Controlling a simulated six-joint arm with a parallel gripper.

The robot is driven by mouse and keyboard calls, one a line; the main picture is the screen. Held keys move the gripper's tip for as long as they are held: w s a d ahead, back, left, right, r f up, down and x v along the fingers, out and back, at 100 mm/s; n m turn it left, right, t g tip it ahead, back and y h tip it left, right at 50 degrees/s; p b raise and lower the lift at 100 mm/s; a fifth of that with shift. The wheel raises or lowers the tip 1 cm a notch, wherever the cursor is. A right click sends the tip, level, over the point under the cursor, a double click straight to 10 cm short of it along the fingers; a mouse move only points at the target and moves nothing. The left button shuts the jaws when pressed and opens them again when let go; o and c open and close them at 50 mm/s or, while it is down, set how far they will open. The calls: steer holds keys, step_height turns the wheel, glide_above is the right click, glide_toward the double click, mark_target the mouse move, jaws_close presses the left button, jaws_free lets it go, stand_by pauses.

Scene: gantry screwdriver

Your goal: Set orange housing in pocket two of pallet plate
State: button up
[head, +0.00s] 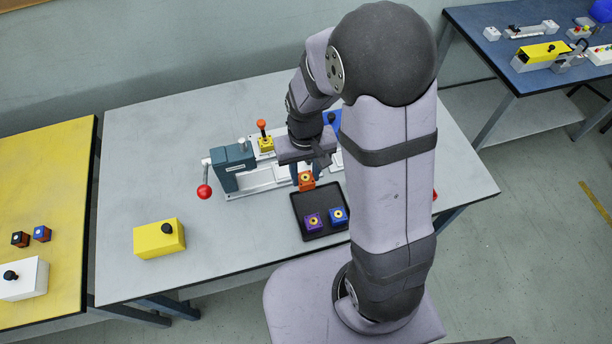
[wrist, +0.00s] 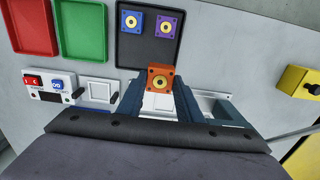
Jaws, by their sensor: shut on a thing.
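My gripper (head: 304,176) is shut on the orange housing (head: 306,182), which has a round brass-coloured centre. In the wrist view my gripper (wrist: 160,88) has one dark finger on each side of the orange housing (wrist: 160,76). In the head view the housing is between the black tray and the grey-white fixture (head: 262,183). I cannot tell its exact height. A pale plate with recesses (wrist: 157,103) shows behind and below the fingers in the wrist view. Which part is the pallet plate, and pocket two, I cannot tell; the fingers and arm hide much of the fixture.
The black tray (head: 323,198) holds a purple housing (head: 313,222) and a blue housing (head: 338,216). Red (wrist: 33,28) and green (wrist: 80,30) trays lie beside it. A yellow box (head: 159,240) stands front left. A screwdriver with an orange knob (head: 262,125) stands at the fixture.

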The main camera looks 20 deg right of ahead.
steer(key=w+d+f+p, duration=0.1)
steer(key=w+d, duration=0.1)
steer(key=w, duration=0.8)
steer(key=w+d+p, duration=0.2)
steer(key=w, duration=0.9)
steer(key=shift+w+d+f, duration=0.15)
steer(key=shift+d+f, duration=0.1)
steer(key=shift+f, duration=0.15)
steer(key=shift+f, duration=0.2)
steer(key=shift+f+b, duration=1.8)
steer(key=shift+f, duration=0.95)
steer(key=shift+f+b, duration=0.5)
steer(key=shift+f, duration=0.2)
steer(key=o, duration=1.4)
